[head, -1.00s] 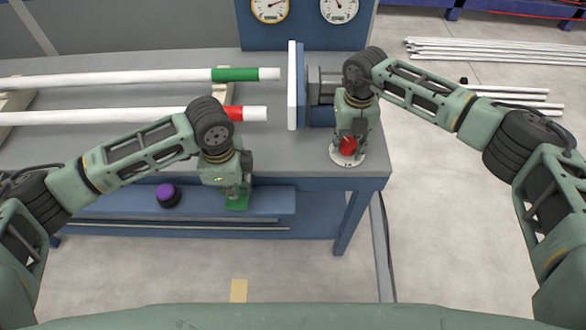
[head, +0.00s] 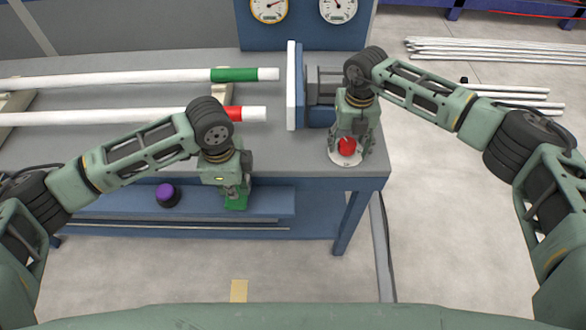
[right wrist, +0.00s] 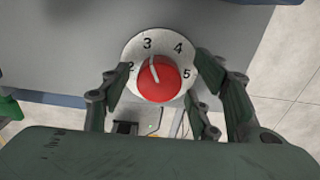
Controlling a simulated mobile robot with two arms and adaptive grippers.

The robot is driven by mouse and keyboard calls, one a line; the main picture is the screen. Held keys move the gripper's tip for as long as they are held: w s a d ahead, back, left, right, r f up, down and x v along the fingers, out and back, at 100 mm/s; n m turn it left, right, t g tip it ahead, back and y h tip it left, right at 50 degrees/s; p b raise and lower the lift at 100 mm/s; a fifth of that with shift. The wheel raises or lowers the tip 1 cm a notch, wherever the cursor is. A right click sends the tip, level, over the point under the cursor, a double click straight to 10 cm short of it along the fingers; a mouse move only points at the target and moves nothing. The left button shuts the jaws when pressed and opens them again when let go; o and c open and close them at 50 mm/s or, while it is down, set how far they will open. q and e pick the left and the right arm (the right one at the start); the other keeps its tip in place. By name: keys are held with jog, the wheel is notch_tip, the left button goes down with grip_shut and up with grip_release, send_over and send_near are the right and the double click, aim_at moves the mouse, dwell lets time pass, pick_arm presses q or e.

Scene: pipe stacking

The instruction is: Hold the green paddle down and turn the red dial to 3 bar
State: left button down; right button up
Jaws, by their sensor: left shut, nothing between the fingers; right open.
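The red dial (head: 346,146) sits on a round white plate at the bench's front right corner. In the right wrist view the red dial (right wrist: 160,82) shows numbers 2 to 5, and its white pointer line points at about 3. The green paddle (head: 236,204) is at the bench's front edge. My left gripper (head: 234,193) is shut and empty on top of the paddle; the exact contact is partly hidden.
A purple knob (head: 166,192) stands on the lower blue ledge. White pipes with a green band (head: 235,75) and a red band (head: 235,113) lie on the bench. Two gauges (head: 270,9) (head: 339,9) are on the back panel. More pipes (head: 490,48) lie on the floor.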

aim_at(348, 143)
jog(key=shift+r, duration=0.1)
jog(key=shift+r, duration=3.45)
pick_arm(q)
notch_tip(348, 143, up, 10)
jog(key=shift+s, duration=0.1)
pick_arm(e)
jog(key=shift+s+f, duration=0.1)
